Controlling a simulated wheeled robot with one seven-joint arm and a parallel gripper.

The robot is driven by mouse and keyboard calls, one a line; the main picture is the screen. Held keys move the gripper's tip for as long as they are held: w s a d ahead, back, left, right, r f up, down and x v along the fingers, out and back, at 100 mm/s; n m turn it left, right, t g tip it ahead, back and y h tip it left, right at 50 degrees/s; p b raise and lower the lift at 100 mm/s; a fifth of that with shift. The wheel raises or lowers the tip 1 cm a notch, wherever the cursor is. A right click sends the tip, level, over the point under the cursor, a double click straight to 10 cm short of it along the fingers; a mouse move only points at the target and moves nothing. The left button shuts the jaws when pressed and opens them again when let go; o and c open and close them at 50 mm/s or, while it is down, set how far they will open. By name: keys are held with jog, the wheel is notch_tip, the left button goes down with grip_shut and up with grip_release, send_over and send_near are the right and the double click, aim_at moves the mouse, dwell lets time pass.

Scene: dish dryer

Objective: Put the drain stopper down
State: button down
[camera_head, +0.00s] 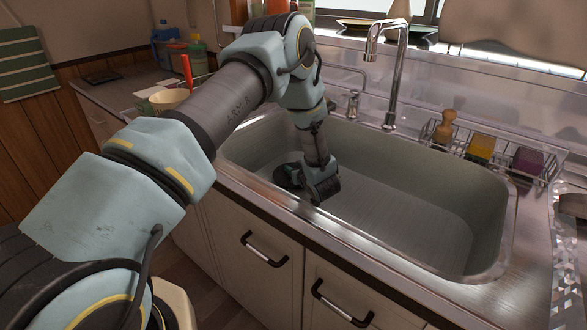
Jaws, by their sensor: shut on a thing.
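My arm reaches over the counter's front edge, and my gripper (308,184) is down inside the left part of the grey sink (400,225). It is shut on a dark, rounded thing that looks like the drain stopper (287,175), at the gripper's left side. The fingertips and their contact with the stopper are too small and dark to make out. I cannot tell whether the stopper touches the sink floor. The drain opening cannot be made out.
A chrome faucet (391,75) rises behind the sink. A wire rack (490,152) with a wooden-handled brush (444,128) and sponges stands along the back right. A bowl (168,100) and bottles stand on the left counter. The right part of the sink is empty.

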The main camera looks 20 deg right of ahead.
jog(key=c, duration=0.6)
grip_release()
jog(key=shift+r, duration=0.25)
jog(key=v, duration=1.2)
jog(key=shift+r, duration=0.35)
